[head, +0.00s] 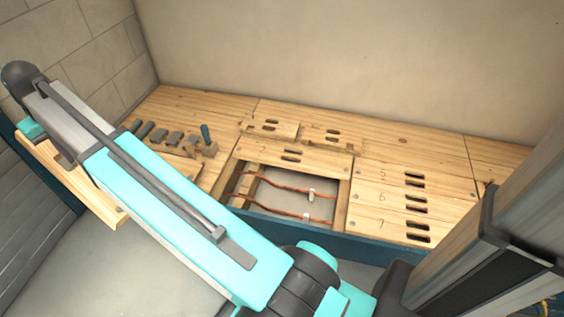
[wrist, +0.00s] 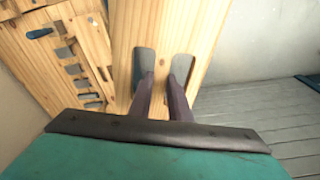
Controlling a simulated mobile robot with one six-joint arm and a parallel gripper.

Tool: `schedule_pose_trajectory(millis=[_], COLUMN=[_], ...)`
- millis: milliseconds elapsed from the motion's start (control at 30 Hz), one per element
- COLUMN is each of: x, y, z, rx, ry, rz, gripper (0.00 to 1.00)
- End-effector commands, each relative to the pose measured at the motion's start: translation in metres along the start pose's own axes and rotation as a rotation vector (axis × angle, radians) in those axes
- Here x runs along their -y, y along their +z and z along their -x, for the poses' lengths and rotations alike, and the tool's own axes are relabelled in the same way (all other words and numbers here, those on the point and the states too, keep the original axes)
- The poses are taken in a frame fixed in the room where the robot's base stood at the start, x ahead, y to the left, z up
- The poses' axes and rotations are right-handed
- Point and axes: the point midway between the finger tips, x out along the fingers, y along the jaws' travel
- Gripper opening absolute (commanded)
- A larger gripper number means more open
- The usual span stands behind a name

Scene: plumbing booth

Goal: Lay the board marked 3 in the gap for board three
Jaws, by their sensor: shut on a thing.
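A pale wooden board (wrist: 205,25) is held at my gripper (wrist: 163,80), whose two dark fingers reach into its two slots. In the head view this board (head: 98,207) hangs off the left end of the deck, tilted and partly behind my arm. No number can be read on it. The open gap (head: 278,196) in the deck lies right of my arm, with copper pipes (head: 292,213) running across inside it. My gripper is well to the left of this gap.
Slotted boards marked 5 (head: 410,172), 6 (head: 400,199) and 7 (head: 390,222) lie right of the gap. Another slotted board (head: 300,155) lies behind it. A rack of grey pieces and a blue-handled tool (head: 206,133) stand at the deck's left. A block wall (head: 90,50) rises beyond.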

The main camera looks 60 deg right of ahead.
Motion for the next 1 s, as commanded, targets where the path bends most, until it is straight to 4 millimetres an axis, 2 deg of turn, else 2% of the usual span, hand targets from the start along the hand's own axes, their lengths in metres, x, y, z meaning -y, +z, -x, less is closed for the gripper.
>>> schedule_pose_trajectory(millis=[167, 367, 667, 1000], x=[-0.016, -0.057, -0.143, -0.241], y=[-0.001, 0.001, 0.013, 0.043], z=[-0.008, -0.032, -0.080, -0.133], rx=[0.002, 0.011, 0.025, 0.032], ry=[0.000, -0.003, -0.012, -0.026], rz=[0.011, 0.047, 0.125, 0.213], gripper=[0.00, 0.00, 0.00, 0.00])
